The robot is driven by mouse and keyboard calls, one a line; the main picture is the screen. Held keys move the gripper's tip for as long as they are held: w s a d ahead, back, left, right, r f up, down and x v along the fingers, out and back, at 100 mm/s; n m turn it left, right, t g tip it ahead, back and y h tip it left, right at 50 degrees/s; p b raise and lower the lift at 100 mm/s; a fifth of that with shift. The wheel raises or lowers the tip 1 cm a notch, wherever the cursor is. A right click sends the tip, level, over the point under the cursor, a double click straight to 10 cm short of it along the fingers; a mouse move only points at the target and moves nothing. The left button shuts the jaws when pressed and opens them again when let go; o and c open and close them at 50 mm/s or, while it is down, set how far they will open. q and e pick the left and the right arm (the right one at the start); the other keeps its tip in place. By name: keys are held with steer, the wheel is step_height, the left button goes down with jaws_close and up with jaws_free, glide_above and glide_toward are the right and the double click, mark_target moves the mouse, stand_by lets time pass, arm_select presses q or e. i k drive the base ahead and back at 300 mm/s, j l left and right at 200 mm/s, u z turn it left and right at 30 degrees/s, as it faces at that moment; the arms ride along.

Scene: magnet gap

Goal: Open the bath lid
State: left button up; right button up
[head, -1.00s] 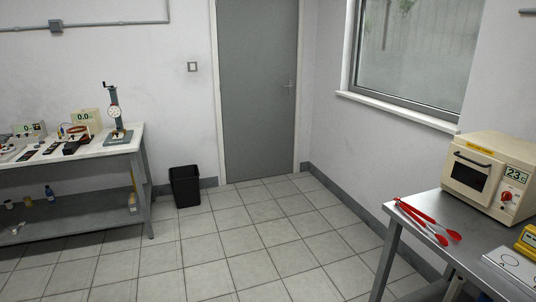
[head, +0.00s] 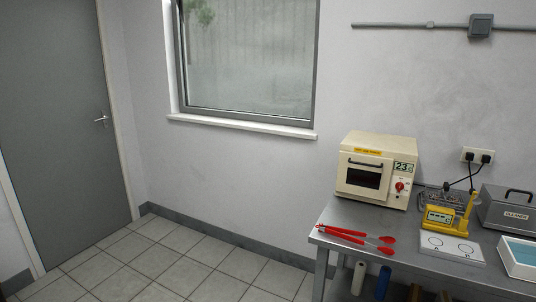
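A grey metal box labelled "CLEANER" (head: 514,217) stands at the right edge of the metal bench, cut off by the frame. It looks like the bath. Its lid (head: 515,194) has a dark handle on top and appears closed. Neither of my grippers shows in the head view.
The metal bench (head: 345,214) also holds a cream oven (head: 376,170) showing 23, red tongs (head: 355,236), a yellow device (head: 440,218), a white plate with circles (head: 452,247) and a white-and-teal tray (head: 521,256). Tiled floor (head: 170,265) is clear left of the bench.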

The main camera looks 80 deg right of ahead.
mark_target(504, 193)
steer(key=i+z, duration=0.1)
steer(key=z, duration=1.6)
